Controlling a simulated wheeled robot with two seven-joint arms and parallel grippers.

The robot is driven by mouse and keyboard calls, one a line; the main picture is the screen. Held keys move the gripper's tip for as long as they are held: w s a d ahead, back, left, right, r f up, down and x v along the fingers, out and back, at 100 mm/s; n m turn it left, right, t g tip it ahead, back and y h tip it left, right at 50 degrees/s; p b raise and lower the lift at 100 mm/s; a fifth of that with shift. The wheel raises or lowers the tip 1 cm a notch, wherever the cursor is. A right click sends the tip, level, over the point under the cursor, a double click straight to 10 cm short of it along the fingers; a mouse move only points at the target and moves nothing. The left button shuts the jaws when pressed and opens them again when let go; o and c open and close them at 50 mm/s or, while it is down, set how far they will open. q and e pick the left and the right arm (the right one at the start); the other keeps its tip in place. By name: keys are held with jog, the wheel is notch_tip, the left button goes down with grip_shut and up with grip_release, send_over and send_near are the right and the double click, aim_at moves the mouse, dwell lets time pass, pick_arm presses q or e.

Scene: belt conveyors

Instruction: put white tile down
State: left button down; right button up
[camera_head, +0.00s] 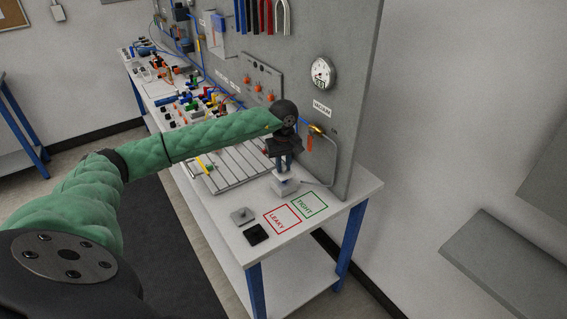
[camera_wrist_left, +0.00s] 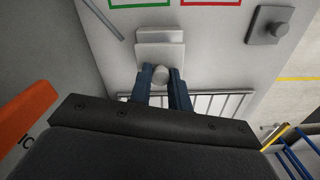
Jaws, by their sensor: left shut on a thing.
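My left gripper (camera_head: 284,166) points down over the right part of the bench. Its two blue fingers (camera_wrist_left: 161,88) are shut on the round knob of the white tile (camera_wrist_left: 160,56). In the head view the white tile (camera_head: 285,177) shows just under the fingertips, above a pale block (camera_head: 285,187). I cannot tell whether tile and block touch. A red frame marked LEAKY (camera_head: 282,219) and a green frame marked TIGHT (camera_head: 309,204) lie on the bench in front. My right gripper is not in view.
A grey tile (camera_head: 243,215) and a black tile (camera_head: 257,234) lie left of the red frame. A slatted rack (camera_head: 226,171) is left of the block. An upright grey panel with a gauge (camera_head: 322,74) stands behind. Both marked frames are empty.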

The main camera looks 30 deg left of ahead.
pick_arm(q)
jog(key=shift+f, duration=0.15)
jog(key=c, duration=1.3)
grip_release()
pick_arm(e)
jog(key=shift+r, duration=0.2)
